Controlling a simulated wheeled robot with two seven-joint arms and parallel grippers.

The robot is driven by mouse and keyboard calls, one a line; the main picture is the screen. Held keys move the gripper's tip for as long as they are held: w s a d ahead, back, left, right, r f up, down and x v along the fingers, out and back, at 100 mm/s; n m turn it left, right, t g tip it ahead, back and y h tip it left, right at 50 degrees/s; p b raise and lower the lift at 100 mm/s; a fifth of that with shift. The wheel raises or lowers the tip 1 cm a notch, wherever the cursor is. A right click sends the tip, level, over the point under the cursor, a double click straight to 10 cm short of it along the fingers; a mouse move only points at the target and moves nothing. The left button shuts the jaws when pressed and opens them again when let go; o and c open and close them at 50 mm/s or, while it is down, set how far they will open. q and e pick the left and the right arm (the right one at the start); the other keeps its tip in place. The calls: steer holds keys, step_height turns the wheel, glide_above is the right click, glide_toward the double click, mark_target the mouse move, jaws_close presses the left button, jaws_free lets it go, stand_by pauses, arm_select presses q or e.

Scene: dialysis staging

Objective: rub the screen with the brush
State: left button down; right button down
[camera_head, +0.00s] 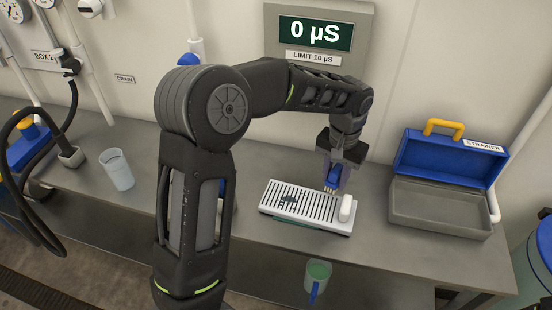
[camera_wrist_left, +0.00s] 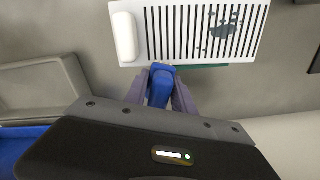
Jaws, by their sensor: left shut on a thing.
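The screen (camera_head: 300,212) is a white slotted plate lying on the bench. A dark smudge (camera_head: 288,200) sits on its slots left of the middle; it also shows in the left wrist view (camera_wrist_left: 224,28). A white block-like part (camera_head: 346,208) is at the screen's right end. My left gripper (camera_head: 334,176) is shut on the blue brush (camera_head: 333,175), with pale bristles pointing down. The brush is at the screen's back edge near the right end, away from the smudge. I cannot tell whether the bristles touch. The brush's blue body also shows in the left wrist view (camera_wrist_left: 161,85).
An open blue-lidded case (camera_head: 441,208) labelled STRAINER stands right of the screen. A clear cup (camera_head: 117,170) is at the left. A display (camera_head: 316,33) on the wall reads 0 µS. Black hoses hang at far left.

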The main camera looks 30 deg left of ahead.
arm_select(q)
steer(key=shift+n, duration=0.3)
steer(key=s+a+r+p, duration=0.1)
steer(key=a, duration=0.1)
steer(key=s+a+r+p, duration=0.1)
steer(key=s+a+p, duration=0.1)
steer(key=s+a+r+p, duration=0.1)
steer(key=a+r, duration=0.1)
steer(key=shift+s+a, duration=0.15)
steer(key=shift+a, duration=0.15)
steer(key=s+a+r+p, duration=0.2)
steer(key=s+a+p, duration=0.1)
steer(key=s+a, duration=0.2)
steer(key=shift+s+a, duration=0.35)
steer(key=shift+s, duration=0.25)
steer(key=b, duration=0.4)
glide_above(271, 197)
steer(key=shift+f, duration=2.9)
steer(key=shift+f+b, duration=0.85)
steer(key=shift+f, duration=0.15)
